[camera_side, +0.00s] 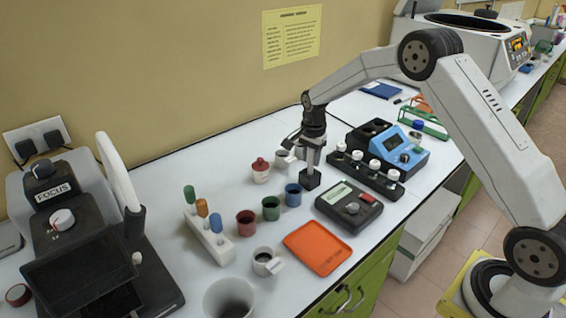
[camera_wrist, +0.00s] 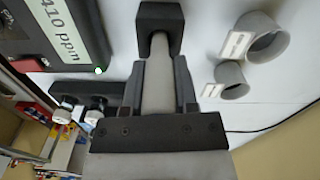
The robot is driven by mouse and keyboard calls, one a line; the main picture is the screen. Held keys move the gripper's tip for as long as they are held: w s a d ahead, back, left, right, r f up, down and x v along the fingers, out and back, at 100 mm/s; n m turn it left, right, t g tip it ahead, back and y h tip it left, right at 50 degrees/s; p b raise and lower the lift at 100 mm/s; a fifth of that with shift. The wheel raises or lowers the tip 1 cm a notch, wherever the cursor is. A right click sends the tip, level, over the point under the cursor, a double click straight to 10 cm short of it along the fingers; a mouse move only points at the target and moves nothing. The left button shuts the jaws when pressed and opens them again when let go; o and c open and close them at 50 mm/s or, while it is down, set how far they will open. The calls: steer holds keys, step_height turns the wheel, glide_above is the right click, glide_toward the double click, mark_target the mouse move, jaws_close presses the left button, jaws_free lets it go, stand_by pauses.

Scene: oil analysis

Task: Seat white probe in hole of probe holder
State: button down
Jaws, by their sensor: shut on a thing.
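My gripper (camera_wrist: 161,82) is shut on the white probe (camera_wrist: 158,95), with one dark finger on each side of it. The probe points up the wrist view toward the black square probe holder (camera_wrist: 146,17). Its far end overlaps the opening of the holder, but I cannot tell how deep it sits. In the side view my gripper (camera_side: 313,158) points straight down just above the holder (camera_side: 309,182), which stands on the white bench. The probe is mostly hidden by the fingers there.
A meter (camera_side: 349,207) reading "410 ppm" in the wrist view stands right of the holder. A black rack (camera_side: 366,176) with white-capped bottles is behind it. Coloured cups (camera_side: 293,195) stand close on the left. An orange tray (camera_side: 317,248) lies in front.

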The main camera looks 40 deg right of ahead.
steer(key=shift+f, duration=0.45)
stand_by(0.5)
jaws_free()
steer(key=shift+r, duration=0.15)
steer(key=shift+r, duration=3.4)
steer(key=shift+a, duration=0.1)
